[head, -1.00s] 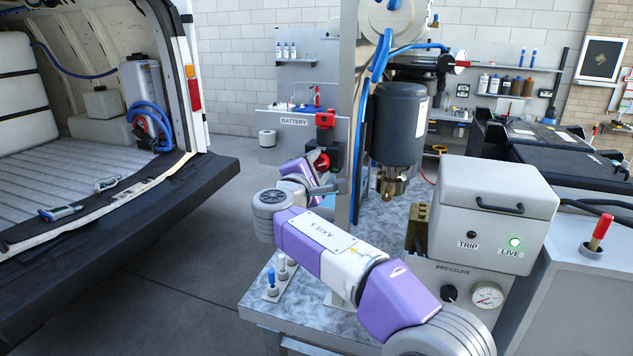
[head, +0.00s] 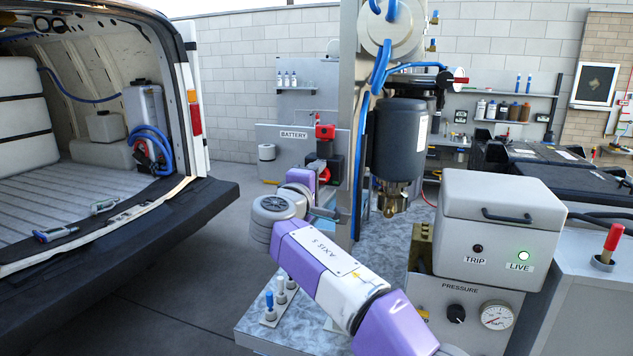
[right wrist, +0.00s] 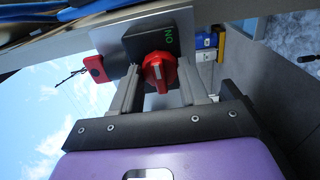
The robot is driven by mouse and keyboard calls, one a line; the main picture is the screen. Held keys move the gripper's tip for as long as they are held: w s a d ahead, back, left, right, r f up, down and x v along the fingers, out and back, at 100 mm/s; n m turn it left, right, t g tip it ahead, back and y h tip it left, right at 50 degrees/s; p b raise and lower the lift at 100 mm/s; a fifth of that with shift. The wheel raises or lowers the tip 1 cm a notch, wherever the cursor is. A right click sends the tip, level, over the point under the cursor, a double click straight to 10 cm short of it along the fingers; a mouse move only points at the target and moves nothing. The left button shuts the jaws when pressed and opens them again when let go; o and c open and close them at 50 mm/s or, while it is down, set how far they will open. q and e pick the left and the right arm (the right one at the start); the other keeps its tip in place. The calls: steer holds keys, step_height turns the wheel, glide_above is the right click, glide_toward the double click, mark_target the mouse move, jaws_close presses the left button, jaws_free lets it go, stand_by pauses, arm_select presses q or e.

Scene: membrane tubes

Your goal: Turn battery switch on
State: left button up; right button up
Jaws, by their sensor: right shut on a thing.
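The battery switch is a red rotary knob (right wrist: 158,72) on a dark box with a green "ON" label, seen in the right wrist view. A pale line shows on the knob's face, roughly upright in that picture. My right gripper (right wrist: 159,88) has its two grey fingers on either side of the knob and is shut on it. My left gripper is not in view.
A grey post (head: 349,70) and a hanging dark cylinder (head: 398,138) stand close right of my right arm. A grey box with a lit green "LIVE" lamp (head: 523,255) is at right. An open van (head: 85,190) is at left, with clear floor between.

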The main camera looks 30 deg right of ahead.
steer(key=o, duration=1.1)
steer(key=shift+c, duration=0.2)
steer(key=v, duration=0.7)
steer(key=shift+s+a+b, duration=0.2)
steer(key=shift+b, duration=0.1)
steer(key=shift+f, duration=0.1)
